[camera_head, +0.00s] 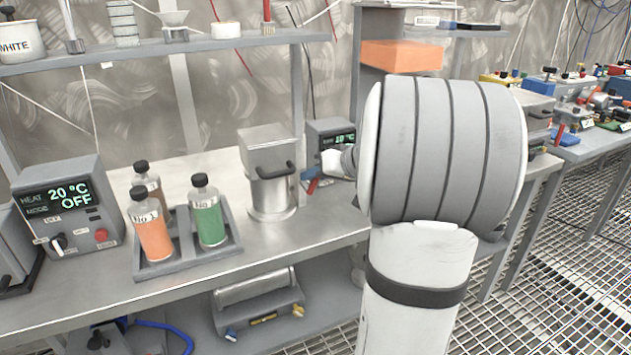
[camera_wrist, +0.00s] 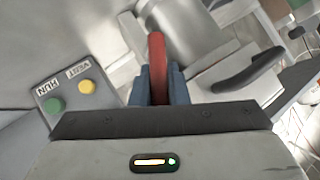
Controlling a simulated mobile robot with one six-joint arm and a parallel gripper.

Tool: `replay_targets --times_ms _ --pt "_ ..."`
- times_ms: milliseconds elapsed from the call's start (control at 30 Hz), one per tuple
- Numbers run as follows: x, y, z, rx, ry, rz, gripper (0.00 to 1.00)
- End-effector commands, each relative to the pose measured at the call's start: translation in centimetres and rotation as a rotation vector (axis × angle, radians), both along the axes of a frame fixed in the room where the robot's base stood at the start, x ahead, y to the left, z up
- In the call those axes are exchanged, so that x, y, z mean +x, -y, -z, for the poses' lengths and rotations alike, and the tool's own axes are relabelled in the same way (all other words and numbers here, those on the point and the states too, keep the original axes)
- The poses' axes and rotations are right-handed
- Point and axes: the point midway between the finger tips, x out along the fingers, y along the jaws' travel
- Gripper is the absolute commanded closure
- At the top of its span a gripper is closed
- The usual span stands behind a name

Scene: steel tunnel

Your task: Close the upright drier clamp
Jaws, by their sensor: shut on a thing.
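The upright drier (camera_head: 271,187) is a steel cylinder with a boxy top and a black handle, standing on the bench left of my arm. The black handle (camera_wrist: 250,70) also shows in the wrist view, right of my fingers. The clamp's red lever (camera_wrist: 157,52) stands between my blue fingers in the wrist view, and its red end (camera_head: 313,186) shows in the head view beside the drier. My gripper (camera_wrist: 156,84) is shut on this lever. My arm hides part of the gripper in the head view, and the clamp's hook is not clear.
A tray (camera_head: 186,256) of labelled bottles stands left of the drier, with a heater box (camera_head: 68,205) further left. A control box (camera_head: 330,132) stands behind my gripper. A panel with green and yellow buttons (camera_wrist: 70,95) lies left of my fingers. A shelf (camera_head: 200,45) runs above.

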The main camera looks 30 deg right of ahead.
Motion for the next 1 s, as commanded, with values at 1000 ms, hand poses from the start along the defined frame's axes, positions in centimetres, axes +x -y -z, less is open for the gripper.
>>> replay_targets --times_ms 1000 --pt "-0.9 0.7 -0.7 -0.002 0.0 0.005 0.64"
